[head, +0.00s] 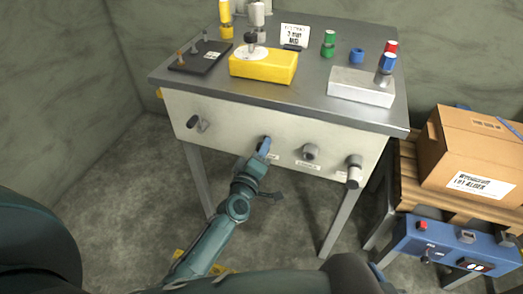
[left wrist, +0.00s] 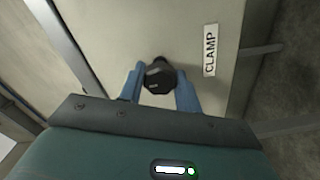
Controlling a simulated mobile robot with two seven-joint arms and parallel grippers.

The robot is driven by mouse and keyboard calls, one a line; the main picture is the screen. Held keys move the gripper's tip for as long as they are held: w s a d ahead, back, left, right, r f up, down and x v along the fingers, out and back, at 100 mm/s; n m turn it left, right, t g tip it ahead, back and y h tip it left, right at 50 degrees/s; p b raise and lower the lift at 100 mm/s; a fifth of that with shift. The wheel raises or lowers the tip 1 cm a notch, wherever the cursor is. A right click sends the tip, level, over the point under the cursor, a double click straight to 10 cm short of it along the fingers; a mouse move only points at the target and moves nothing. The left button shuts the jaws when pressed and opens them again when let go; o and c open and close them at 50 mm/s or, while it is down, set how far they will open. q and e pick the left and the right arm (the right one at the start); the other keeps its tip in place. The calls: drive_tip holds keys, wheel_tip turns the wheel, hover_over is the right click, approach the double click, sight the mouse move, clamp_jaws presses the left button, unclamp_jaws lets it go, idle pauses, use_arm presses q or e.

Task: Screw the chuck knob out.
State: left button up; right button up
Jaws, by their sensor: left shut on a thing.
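My left gripper (head: 264,147) is at the front panel of the grey-topped table in the head view. Its blue fingers are shut on a knob there and hide most of it. In the left wrist view this black faceted knob (left wrist: 159,76) sits between the fingers (left wrist: 159,90). A label reading CLAMP (left wrist: 210,50) is beside it, on its lower side going by the lettering. Other panel knobs are a dark lever-like one (head: 197,124) at left, a round grey one (head: 310,152) and a cylindrical one (head: 353,171) at right. Their labels are too small to read surely. My right gripper is out of view.
The tabletop (head: 210,92) holds a yellow block (head: 263,66), a dark plate (head: 201,55), a pale block (head: 361,86) and several coloured cylinders. A cardboard box (head: 467,150) on a pallet and a blue unit (head: 450,244) stand at right.

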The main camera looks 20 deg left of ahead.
use_arm(q)
drive_tip(key=o, duration=1)
drive_tip(key=shift+c, duration=0.2)
drive_tip(key=shift+s, duration=0.1)
drive_tip(key=s, duration=1.3)
drive_tip(key=shift+a, duration=0.25)
